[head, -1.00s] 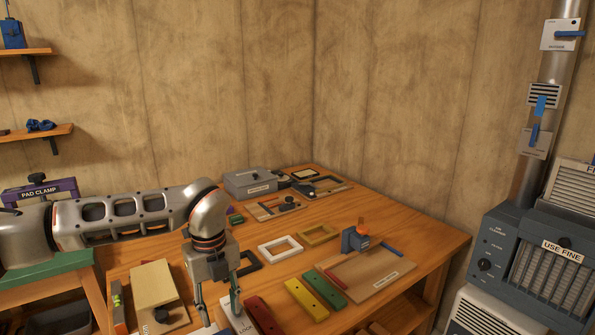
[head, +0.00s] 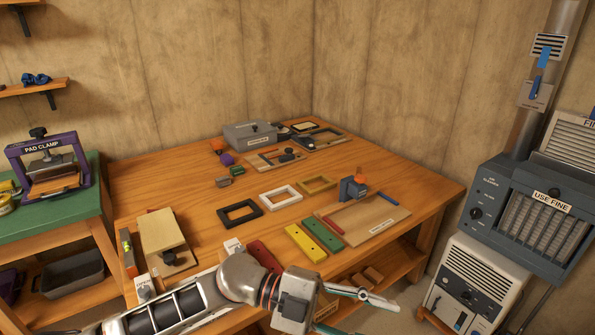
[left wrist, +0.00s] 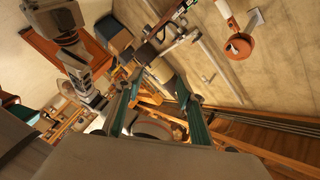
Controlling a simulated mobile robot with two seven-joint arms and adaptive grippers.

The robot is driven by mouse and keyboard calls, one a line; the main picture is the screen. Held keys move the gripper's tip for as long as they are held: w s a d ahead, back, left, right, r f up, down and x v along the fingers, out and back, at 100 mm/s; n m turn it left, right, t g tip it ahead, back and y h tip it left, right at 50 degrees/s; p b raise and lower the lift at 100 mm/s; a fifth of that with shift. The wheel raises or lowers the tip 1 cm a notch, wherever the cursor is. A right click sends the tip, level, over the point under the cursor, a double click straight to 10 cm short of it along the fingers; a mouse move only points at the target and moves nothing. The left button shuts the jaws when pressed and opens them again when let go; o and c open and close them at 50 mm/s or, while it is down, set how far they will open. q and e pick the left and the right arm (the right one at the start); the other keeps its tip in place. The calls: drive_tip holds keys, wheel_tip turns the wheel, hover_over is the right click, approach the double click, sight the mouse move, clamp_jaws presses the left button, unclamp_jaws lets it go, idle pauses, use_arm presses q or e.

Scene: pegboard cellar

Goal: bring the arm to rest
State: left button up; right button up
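My left arm comes in from the bottom left of the head view, low across the bench's front. My left gripper (head: 380,318) points right, beyond the bench's front edge, with its two teal-edged fingers spread and nothing between them. In the left wrist view the fingers (left wrist: 160,88) also stand apart and empty. My right gripper does not show in either view.
A green-topped table (head: 85,202) stands left. An air cleaner (head: 480,210) stands right.

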use_arm(q)
drive_tip(key=w+a+r+n+t+h, duration=0.4)
drive_tip(key=w+n+t, duration=0.3)
drive_tip(key=n+t, duration=0.35)
drive_tip(key=w+a+f+n+t+y, duration=0.4)
drive_tip(key=a+f+n+t+y, duration=0.2)
drive_tip(key=a+f+n+t, duration=0.35)
drive_tip(key=s+a+f+n+y, duration=0.3)
drive_tip(key=a+f+n+y, duration=0.2)
drive_tip(key=a+f+y, duration=0.6)
drive_tip(key=s+a+f+n+g, duration=0.1)
drive_tip(key=s+a+f, duration=0.3)
drive_tip(key=f, duration=0.4)
drive_tip(key=s+a+f+n+g, duration=0.1)
drive_tip(key=s+a+f+g, duration=0.2)
drive_tip(key=s+f, duration=0.4)
drive_tip(key=shift+s+a+f+n+y, duration=0.2)
drive_tip(key=shift+a+f+n+y, duration=0.15)
drive_tip(key=shift+a, duration=0.5)
